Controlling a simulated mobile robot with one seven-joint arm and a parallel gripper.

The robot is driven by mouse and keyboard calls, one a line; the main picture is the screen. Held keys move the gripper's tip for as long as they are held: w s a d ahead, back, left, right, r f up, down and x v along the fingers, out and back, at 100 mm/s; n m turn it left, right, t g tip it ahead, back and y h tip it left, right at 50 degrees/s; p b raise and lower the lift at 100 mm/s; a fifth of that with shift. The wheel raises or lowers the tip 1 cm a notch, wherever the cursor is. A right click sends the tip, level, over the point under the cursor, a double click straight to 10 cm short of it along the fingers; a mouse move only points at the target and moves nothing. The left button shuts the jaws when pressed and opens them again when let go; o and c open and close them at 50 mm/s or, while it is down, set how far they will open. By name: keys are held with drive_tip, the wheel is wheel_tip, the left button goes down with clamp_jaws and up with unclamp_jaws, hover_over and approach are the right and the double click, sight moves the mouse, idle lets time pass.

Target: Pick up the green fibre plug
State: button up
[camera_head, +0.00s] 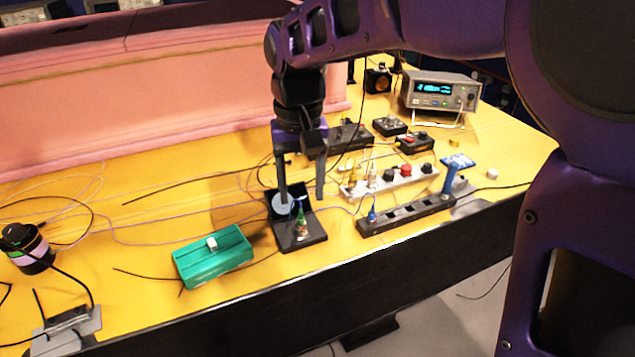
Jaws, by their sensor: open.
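The green fibre plug (301,219) is small and stands roughly upright on a black holder (299,241) near the table's front edge. My gripper (302,204) points down just above and behind the plug in the camera_head view, its two fingers apart and one on each side of the holder's back part. A pale round disc shows beside the left finger. Nothing shows between the fingertips that I can tell is held. Whether the fingers touch the holder cannot be told.
A teal box (213,257) lies to the left of the holder. A black socket strip (406,214) with a blue plug (372,212) and a white strip (391,182) lie to the right. A grey instrument (440,91) stands behind. Thin cables cross the yellow table (150,270).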

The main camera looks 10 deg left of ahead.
sight(301, 212)
drive_tip(key=f, duration=0.2)
drive_tip(key=f+b, duration=0.1)
drive_tip(key=f, duration=0.2)
drive_tip(key=shift+s+a+f, duration=0.1)
drive_tip(key=shift+s, duration=0.1)
clamp_jaws()
